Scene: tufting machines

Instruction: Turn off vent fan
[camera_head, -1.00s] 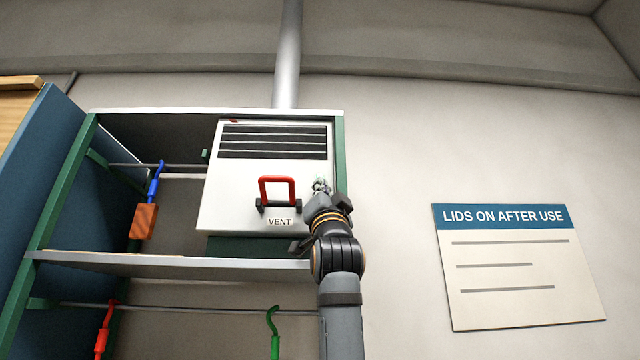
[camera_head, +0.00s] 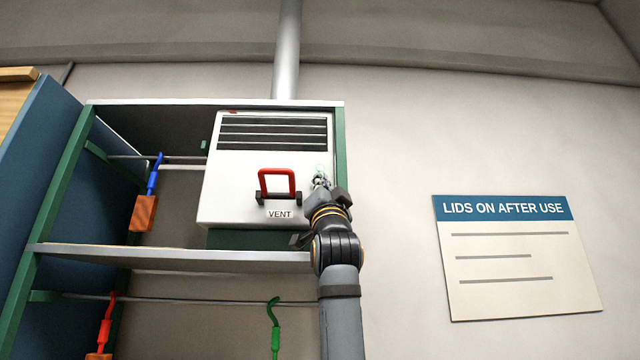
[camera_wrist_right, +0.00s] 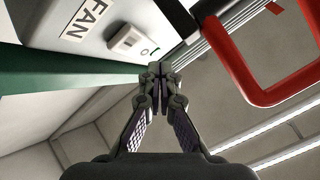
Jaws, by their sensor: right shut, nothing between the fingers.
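The white vent unit (camera_head: 225,185) sits on the upper shelf of a cabinet, with a dark grille and a VENT label (camera_head: 279,214). A red U-shaped handle (camera_head: 277,174) stands upright on its front in dark mounts; it also shows large at the right of the right wrist view (camera_wrist_right: 262,90). That view shows a FAN label (camera_wrist_right: 88,19) and a small pale switch (camera_wrist_right: 127,39) on the white face. My right gripper (camera_head: 321,179) is shut and empty at the unit's right front, right of the handle. Its fingertips (camera_wrist_right: 160,70) appear apart from switch and handle. My left gripper is out of view.
A shelf edge (camera_head: 170,256) runs below the unit, and a green post (camera_head: 340,150) stands at its right. Coloured hooks hang on rails, one with an orange block (camera_head: 143,213). A wall sign (camera_head: 515,255) is at the right; the wall between is bare.

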